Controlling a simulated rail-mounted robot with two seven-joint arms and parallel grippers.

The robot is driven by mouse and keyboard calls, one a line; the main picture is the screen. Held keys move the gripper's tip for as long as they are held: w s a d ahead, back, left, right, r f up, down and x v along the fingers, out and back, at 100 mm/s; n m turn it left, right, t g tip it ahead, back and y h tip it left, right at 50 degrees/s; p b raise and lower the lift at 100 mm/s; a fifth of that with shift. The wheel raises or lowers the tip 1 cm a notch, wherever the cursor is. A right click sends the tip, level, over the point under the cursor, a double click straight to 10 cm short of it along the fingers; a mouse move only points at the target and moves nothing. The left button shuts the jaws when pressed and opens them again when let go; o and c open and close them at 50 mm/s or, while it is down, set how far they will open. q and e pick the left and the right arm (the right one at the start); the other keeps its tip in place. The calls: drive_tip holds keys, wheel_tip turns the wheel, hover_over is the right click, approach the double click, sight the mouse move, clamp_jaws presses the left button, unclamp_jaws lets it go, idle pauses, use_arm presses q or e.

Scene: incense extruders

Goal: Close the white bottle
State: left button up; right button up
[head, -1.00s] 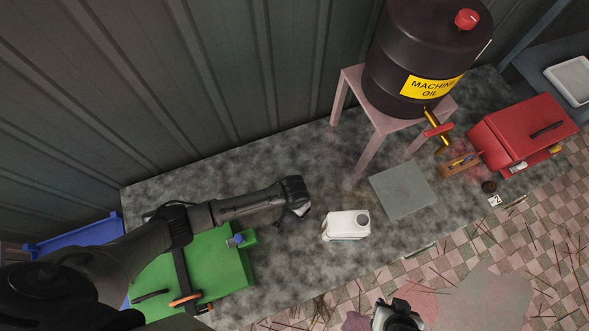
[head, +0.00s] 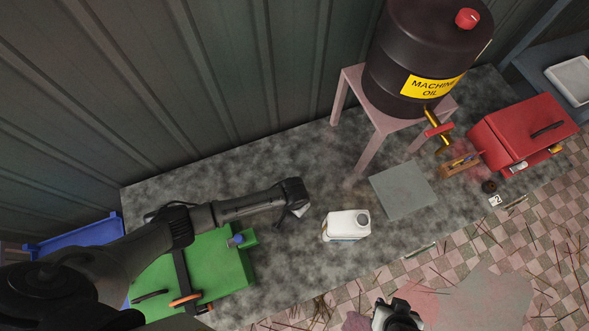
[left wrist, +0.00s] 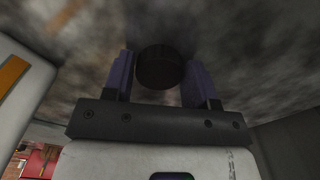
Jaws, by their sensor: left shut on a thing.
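The white bottle (head: 345,227) stands upright on the mottled grey worktop, its round neck (head: 363,217) uncovered at the right end of its top. My left gripper (head: 300,209) is just left of the bottle, apart from it. In the left wrist view, its two purple fingers are shut on a round black cap (left wrist: 160,68). The bottle's white side with an orange patch (left wrist: 14,74) fills that view's left edge. My right gripper (head: 398,318) is at the bottom edge of the head view, away from the bottle; its fingers cannot be made out.
A green toolbox (head: 205,270) lies left, under my left arm. A grey plate (head: 403,190) lies right of the bottle. Behind it, an oil drum (head: 420,60) stands on a pink stool (head: 376,120). A red toolbox (head: 520,130) and a small dark round piece (head: 489,186) are farther right.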

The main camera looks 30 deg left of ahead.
use_arm(q)
drive_tip(key=shift+c, duration=1.1)
wheel_tip(320, 180, up, 10)
drive_tip(key=shift+p, duration=0.3)
